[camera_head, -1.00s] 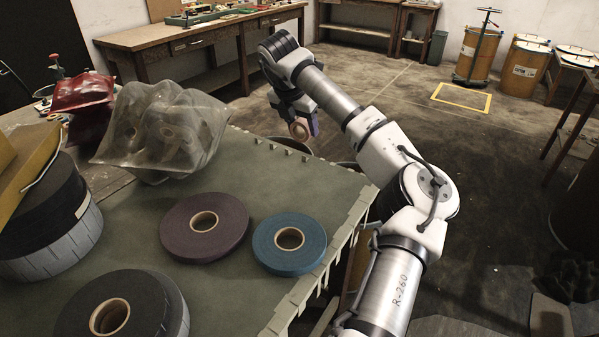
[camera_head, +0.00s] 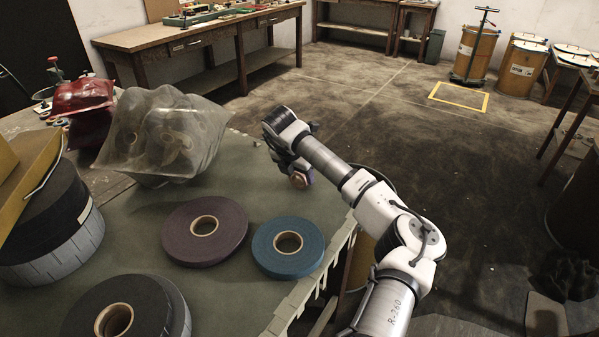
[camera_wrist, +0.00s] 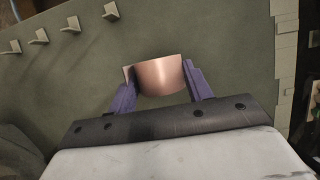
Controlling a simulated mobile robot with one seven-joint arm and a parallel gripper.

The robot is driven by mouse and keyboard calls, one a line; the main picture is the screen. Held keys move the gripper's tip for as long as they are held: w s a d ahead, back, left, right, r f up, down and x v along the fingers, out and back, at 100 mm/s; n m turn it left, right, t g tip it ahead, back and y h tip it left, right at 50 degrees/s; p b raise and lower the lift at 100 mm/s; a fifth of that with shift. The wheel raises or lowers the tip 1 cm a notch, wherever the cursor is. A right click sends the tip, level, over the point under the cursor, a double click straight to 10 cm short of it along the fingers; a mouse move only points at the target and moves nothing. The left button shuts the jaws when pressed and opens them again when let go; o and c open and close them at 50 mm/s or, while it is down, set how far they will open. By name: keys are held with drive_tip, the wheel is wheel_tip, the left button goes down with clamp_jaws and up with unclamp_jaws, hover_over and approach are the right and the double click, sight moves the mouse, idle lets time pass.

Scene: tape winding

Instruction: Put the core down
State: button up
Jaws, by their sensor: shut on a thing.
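A short tan cardboard core (camera_head: 300,179) is held in my gripper (camera_head: 296,172), low near the right back part of the green mat. In the wrist view the core (camera_wrist: 159,75) sits between the two purple fingers of my gripper (camera_wrist: 160,85), shut on its sides. The green mat (camera_wrist: 225,35) lies behind the core in that view. Whether the core touches the mat cannot be told.
On the green mat (camera_head: 250,195) lie a purple roll (camera_head: 180,240), a blue roll (camera_head: 265,245) and a dark roll (camera_head: 75,320). A clear bag of rolls (camera_head: 165,130) stands at the back left. Light tabs (camera_head: 325,275) line the mat's right edge.

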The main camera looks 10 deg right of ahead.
drive_tip(key=shift+f, duration=0.1)
drive_tip(key=o, duration=1)
drive_tip(key=shift+c, duration=0.2)
